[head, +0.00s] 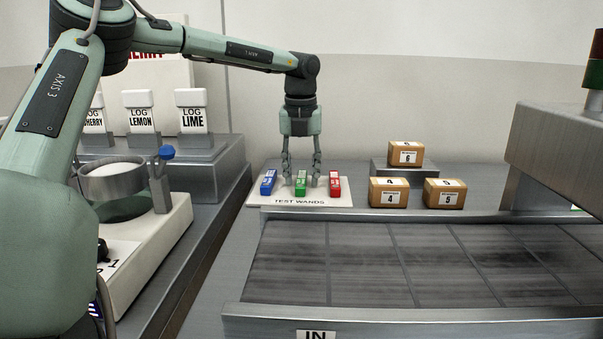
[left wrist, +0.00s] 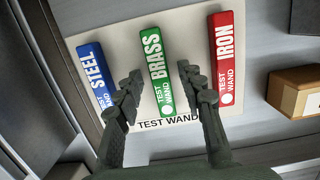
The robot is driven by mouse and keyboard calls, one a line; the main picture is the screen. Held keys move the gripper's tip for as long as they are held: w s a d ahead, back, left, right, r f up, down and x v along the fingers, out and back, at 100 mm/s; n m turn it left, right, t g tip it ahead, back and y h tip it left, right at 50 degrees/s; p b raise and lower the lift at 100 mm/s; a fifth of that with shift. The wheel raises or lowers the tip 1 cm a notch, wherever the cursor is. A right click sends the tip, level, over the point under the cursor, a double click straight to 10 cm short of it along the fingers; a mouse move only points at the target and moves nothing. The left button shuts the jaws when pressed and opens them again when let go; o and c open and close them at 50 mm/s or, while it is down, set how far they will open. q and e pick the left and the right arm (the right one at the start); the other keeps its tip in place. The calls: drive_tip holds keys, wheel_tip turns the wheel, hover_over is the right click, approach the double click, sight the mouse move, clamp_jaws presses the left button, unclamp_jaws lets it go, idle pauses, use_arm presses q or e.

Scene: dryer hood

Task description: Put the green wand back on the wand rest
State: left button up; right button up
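The green wand (head: 300,184), marked BRASS in the left wrist view (left wrist: 156,68), lies on the white wand rest labelled TEST WANDS (head: 342,200), between the blue and red wands. My left gripper (head: 301,180) points down over the rest. Its fingers are open, one on each side of the green wand's near end, with gaps visible in the left wrist view (left wrist: 160,80). I cannot tell whether the fingertips are level with the wand. My right gripper is not in view.
The blue wand (head: 268,182) and red wand (head: 335,184) lie close on either side. Small numbered boxes (head: 388,193) stand to the right. A conveyor (head: 400,265) runs in front. A round pan (head: 112,180) is at left, with log labels (head: 192,112) behind.

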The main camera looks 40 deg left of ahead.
sight(302, 178)
use_arm(q)
drive_tip(key=shift+r, duration=0.25)
wheel_tip(302, 178, up, 3)
drive_tip(key=shift+s+d+r, duration=0.1)
drive_tip(key=shift+s+d, duration=0.05)
wheel_tip(302, 178, up, 8)
drive_tip(key=s, duration=0.1)
drive_tip(key=shift+d+r, duration=0.15)
drive_tip(key=shift+d, duration=0.25)
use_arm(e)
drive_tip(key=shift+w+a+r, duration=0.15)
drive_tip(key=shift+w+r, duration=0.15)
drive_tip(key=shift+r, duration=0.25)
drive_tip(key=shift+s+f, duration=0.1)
use_arm(q)
drive_tip(key=shift+s, duration=0.1)
